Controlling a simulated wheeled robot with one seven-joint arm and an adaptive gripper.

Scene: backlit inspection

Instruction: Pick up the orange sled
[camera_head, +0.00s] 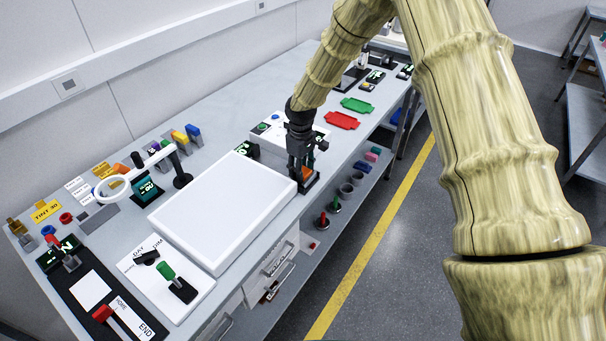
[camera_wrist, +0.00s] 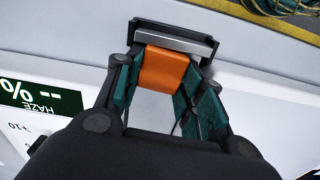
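The orange sled (camera_wrist: 163,70) sits in a dark holder with a grey metal bar (camera_wrist: 175,39) along its far side. In the head view, the orange sled (camera_head: 306,173) is a small patch beside the gripper at the table's front edge, right of the white panel. My gripper (camera_wrist: 162,75) points down at it, with one teal-padded finger against each side of the sled. The fingers look closed onto it, with no clear gap. The sled's lower part is hidden. In the head view my gripper (camera_head: 301,168) hides part of the holder.
A large white light panel (camera_head: 225,208) lies left of my gripper. A white box (camera_head: 285,132) stands behind it. A dark display reading HAZE (camera_wrist: 40,98) is at the left in the wrist view.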

